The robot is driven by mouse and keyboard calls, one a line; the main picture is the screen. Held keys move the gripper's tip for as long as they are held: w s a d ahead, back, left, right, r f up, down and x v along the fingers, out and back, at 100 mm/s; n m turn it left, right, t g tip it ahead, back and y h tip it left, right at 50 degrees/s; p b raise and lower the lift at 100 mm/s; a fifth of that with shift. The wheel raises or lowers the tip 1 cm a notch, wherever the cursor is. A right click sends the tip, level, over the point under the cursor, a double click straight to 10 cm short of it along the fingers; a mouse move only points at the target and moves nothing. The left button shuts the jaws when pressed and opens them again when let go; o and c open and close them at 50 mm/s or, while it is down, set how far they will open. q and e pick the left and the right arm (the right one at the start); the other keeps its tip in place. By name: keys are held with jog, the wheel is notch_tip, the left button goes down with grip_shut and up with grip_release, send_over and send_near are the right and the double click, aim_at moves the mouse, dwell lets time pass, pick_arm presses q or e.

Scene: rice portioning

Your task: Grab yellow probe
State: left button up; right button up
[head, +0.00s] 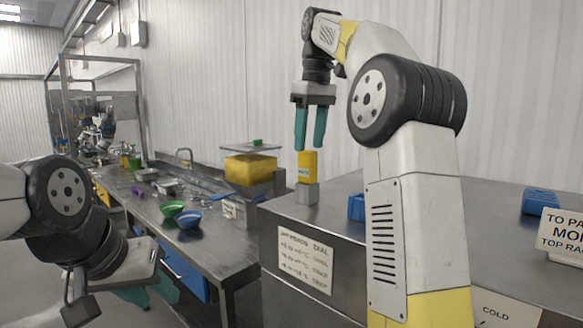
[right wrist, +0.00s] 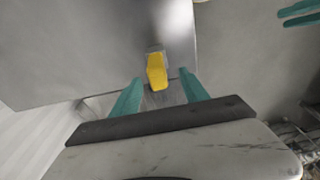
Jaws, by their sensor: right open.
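The yellow probe (head: 308,166) stands upright in a small grey holder (head: 307,193) near the left edge of the steel counter. My right gripper (head: 310,146) points down just above the probe, its teal fingers open and apart. In the right wrist view the probe (right wrist: 156,70) shows between and beyond the two open fingers (right wrist: 160,88), with nothing held. My left gripper (head: 150,290) hangs low at the left of the head view, with its teal fingers partly hidden, so its opening is unclear.
A sign hangs on the front of the steel counter (head: 380,262). A blue box (head: 356,207) is partly behind my right arm. Green (head: 172,209) and blue (head: 188,219) bowls stand on the long bench at left, near a scale and a yellow container (head: 250,170).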

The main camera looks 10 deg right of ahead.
aim_at(307, 168)
jog(key=shift+w+a+f, duration=0.1)
jog(key=shift+w+a, duration=0.1)
jog(key=shift+w+f, duration=0.1)
jog(key=shift+f, duration=0.15)
jog(key=shift+w+f, duration=0.2)
jog(key=shift+f, duration=1.6)
jog(key=shift+w+f, duration=0.2)
jog(key=shift+f, duration=1.55)
grip_shut()
